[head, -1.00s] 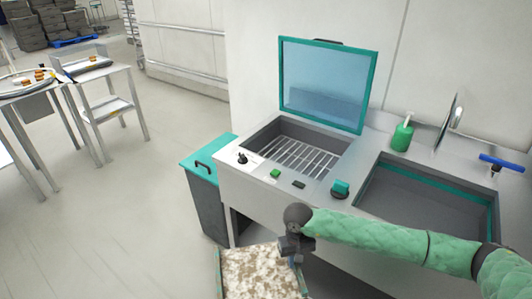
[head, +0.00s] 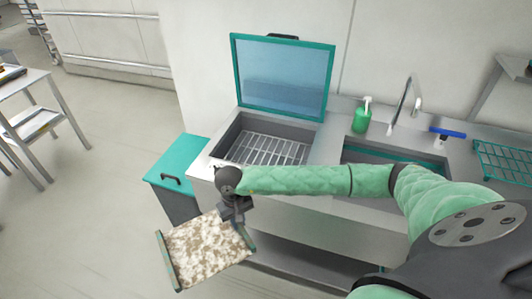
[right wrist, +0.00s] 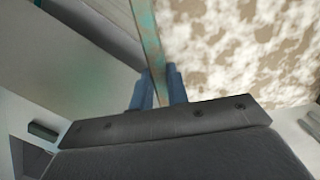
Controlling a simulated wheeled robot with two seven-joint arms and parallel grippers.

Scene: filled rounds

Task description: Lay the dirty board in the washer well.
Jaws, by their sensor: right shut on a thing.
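The dirty board (head: 205,252) is a tan slab with whitish blotches and teal edges. It hangs in front of the counter, below its top. My right gripper (head: 243,222) is shut on the board's right edge. In the right wrist view the fingers (right wrist: 160,88) pinch the teal edge, and the blotched face of the board (right wrist: 245,45) fills the upper right. The washer well (head: 268,146) is a grey recess with a slatted metal rack, beyond my right gripper. Its teal-framed clear lid (head: 284,78) stands open at the back. My left gripper is not in view.
A sink (head: 372,163) lies right of the well, partly behind my right arm. A green soap bottle (head: 362,118), a tap (head: 402,100) and a blue-handled tool (head: 447,133) stand behind it. A teal-lidded bin (head: 178,160) stands left of the counter. A teal rack (head: 505,160) is at right.

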